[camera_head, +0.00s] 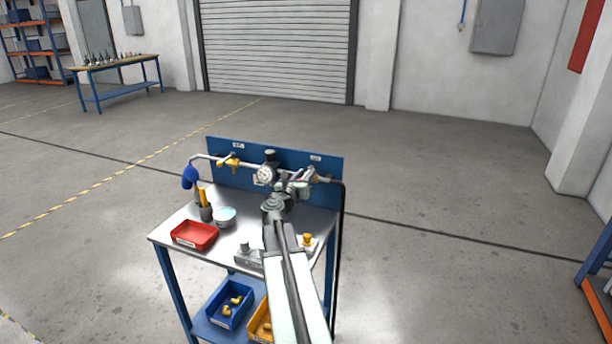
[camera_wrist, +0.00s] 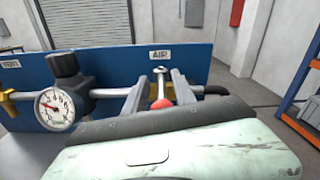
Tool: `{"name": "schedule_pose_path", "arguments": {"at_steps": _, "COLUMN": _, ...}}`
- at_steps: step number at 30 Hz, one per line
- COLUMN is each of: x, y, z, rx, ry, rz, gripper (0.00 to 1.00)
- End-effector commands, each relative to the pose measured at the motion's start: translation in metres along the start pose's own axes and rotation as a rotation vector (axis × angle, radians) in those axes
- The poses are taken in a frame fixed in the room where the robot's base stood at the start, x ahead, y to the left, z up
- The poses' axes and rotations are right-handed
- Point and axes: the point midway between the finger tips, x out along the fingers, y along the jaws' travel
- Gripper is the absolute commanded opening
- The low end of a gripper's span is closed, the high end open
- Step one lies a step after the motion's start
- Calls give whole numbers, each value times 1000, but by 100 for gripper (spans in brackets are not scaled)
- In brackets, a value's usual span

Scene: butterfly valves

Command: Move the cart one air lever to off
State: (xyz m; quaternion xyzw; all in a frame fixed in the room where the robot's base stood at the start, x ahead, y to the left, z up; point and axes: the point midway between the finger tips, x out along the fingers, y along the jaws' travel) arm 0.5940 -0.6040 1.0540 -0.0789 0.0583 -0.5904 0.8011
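The air valve lever (camera_wrist: 161,88) has a metal shank and a red end. It is below the AIR label (camera_wrist: 159,55) on the blue back panel (camera_wrist: 110,62) in the wrist view. The shank points from the pipe towards the wrist camera. My gripper (camera_wrist: 158,84) is open, with one grey finger on each side of the lever; contact cannot be told. In the head view my gripper (camera_head: 306,177) is at the right part of the panel, under the AIR label (camera_head: 316,158), and largely hides the lever.
Left of my gripper are a pressure gauge (camera_wrist: 54,108) with a black knob (camera_wrist: 68,68) and the yellow vent valve (camera_head: 230,162). The cart top (camera_head: 180,228) holds a red tray (camera_head: 194,235) and a round tin (camera_head: 224,217). Floor around the cart is clear.

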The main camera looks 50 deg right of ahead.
Motion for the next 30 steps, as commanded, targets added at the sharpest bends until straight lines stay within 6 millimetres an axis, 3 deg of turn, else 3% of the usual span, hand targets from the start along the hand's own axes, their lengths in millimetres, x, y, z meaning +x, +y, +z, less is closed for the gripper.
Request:
{"name": "schedule_pose_path", "arguments": {"at_steps": 9, "x": -60, "y": -1, "z": 0, "rx": 0, "ry": -1, "rz": 4, "gripper": 32}}
{"name": "schedule_pose_path", "arguments": {"at_steps": 12, "x": -71, "y": -1, "z": 0, "rx": 0, "ry": -1, "rz": 2, "gripper": 32}}
{"name": "schedule_pose_path", "arguments": {"at_steps": 26, "x": -71, "y": 0, "z": 0, "rx": 0, "ry": 0, "rz": 1, "gripper": 32}}
{"name": "schedule_pose_path", "arguments": {"at_steps": 30, "x": -71, "y": -3, "z": 13, "rx": 0, "ry": 0, "rz": 1, "gripper": 32}}
